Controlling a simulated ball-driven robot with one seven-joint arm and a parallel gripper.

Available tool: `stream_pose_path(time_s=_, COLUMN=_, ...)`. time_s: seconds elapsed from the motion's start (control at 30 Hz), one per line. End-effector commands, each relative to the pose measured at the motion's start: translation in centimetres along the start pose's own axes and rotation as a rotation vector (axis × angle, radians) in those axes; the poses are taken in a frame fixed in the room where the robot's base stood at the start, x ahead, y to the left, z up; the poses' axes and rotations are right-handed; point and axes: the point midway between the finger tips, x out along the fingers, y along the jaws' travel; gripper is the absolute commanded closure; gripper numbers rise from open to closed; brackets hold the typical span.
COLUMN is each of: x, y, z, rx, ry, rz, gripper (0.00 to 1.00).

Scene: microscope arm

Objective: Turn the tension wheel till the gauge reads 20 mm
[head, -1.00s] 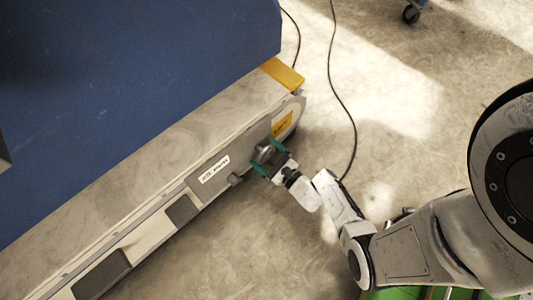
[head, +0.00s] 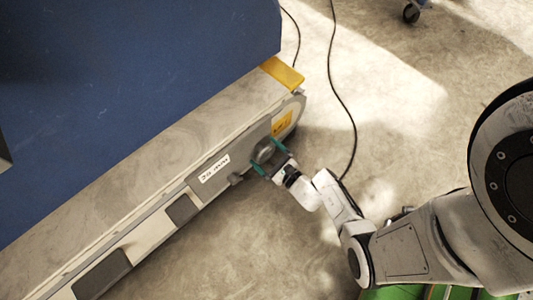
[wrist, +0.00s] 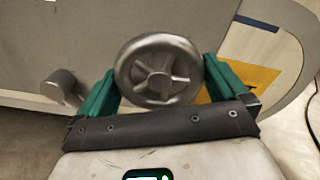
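The tension wheel (head: 263,150) is a grey metal handwheel on the side of the long machine. In the wrist view the wheel (wrist: 158,70) shows its rim, spokes and hub face-on. My gripper (head: 268,157) has one teal finger on each side of the wheel. In the wrist view my gripper (wrist: 160,82) appears closed against the left and right of the rim. A white gauge label (head: 213,168) with dark lettering sits left of the wheel. Its writing looks upside down and ends in what seems to be mm; the number is too small to read surely.
A grey round knob (wrist: 62,85) sticks out left of the wheel. A yellow label (head: 282,123) lies beside the wheel, and a yellow corner piece (head: 283,74) is at the machine's end. A black cable (head: 345,110) runs over the otherwise open floor at right.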

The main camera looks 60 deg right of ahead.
Motion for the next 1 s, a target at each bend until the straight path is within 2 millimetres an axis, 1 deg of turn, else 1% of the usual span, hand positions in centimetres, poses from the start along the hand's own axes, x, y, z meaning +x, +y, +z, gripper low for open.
stream_pose_path(time_s=0.07, x=-0.2, y=0.0, z=0.1, rx=0.000, ry=-0.001, rz=0.000, gripper=0.00)
stream_pose_path(time_s=0.17, x=-1.1, y=0.0, z=0.1, rx=0.000, ry=0.001, rz=0.000, gripper=0.00)
stream_pose_path(time_s=0.27, x=-2.6, y=-0.1, z=0.2, rx=0.001, ry=0.002, rz=-0.001, gripper=0.00)
stream_pose_path(time_s=0.5, x=-7.3, y=0.0, z=0.1, rx=0.002, ry=0.004, rz=-0.001, gripper=0.00)
stream_pose_path(time_s=0.6, x=-8.9, y=-0.1, z=0.1, rx=0.001, ry=0.004, rz=-0.002, gripper=0.00)
stream_pose_path(time_s=0.7, x=-10.0, y=0.0, z=0.0, rx=0.001, ry=0.003, rz=-0.001, gripper=0.00)
stream_pose_path(time_s=0.83, x=-10.7, y=0.0, z=0.0, rx=0.000, ry=0.001, rz=-0.001, gripper=0.00)
stream_pose_path(time_s=1.0, x=-10.9, y=0.0, z=0.0, rx=0.000, ry=0.001, rz=0.000, gripper=0.00)
